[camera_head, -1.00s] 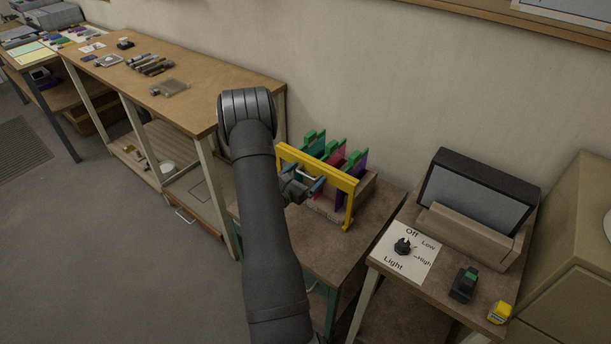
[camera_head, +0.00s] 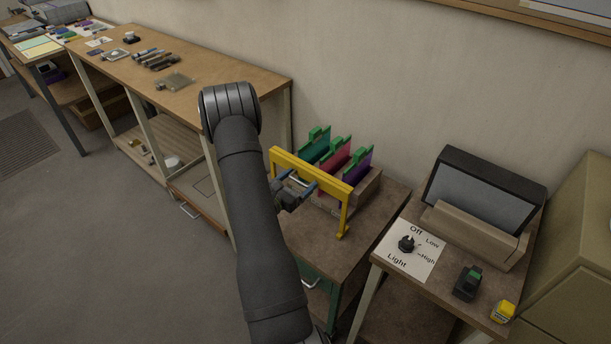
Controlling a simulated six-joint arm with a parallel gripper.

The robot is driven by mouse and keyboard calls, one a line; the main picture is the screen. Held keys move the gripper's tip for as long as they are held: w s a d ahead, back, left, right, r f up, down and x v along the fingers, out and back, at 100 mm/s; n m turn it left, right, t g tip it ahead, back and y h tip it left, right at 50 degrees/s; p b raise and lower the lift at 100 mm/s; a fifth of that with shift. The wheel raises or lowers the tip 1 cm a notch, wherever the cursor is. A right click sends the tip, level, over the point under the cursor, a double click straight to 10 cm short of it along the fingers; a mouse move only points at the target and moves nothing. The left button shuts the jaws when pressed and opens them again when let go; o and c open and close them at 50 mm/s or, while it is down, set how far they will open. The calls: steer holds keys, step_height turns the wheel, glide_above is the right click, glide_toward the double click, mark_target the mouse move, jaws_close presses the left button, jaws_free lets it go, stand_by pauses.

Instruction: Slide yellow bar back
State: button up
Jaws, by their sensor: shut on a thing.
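The yellow bar (camera_head: 312,174) is an upright frame with a long crosspiece and a leg at its right end, standing on the small brown table. It is in front of a wooden rack (camera_head: 366,190) that holds a teal, a magenta and a purple panel with green tops. My gripper (camera_head: 303,184) is at the front of the bar, near the middle of its crosspiece, and shut on it. The fingertips are partly hidden.
To the right, another table holds a dark screen (camera_head: 479,190), a light dial (camera_head: 407,243), a black-green object (camera_head: 467,282) and a yellow object (camera_head: 503,311). A long workbench (camera_head: 215,92) stands at the left. The small table's front right top (camera_head: 365,240) is clear.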

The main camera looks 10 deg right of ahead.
steer(key=shift+s+a, duration=0.15)
steer(key=shift+a, duration=0.05)
steer(key=o, duration=1.3)
steer(key=shift+c, duration=0.2)
steer(key=v, duration=1.7)
steer(key=shift+s, duration=0.2)
steer(key=shift+a+r, duration=0.1)
steer(key=x, duration=1.7)
steer(key=shift+w, duration=0.25)
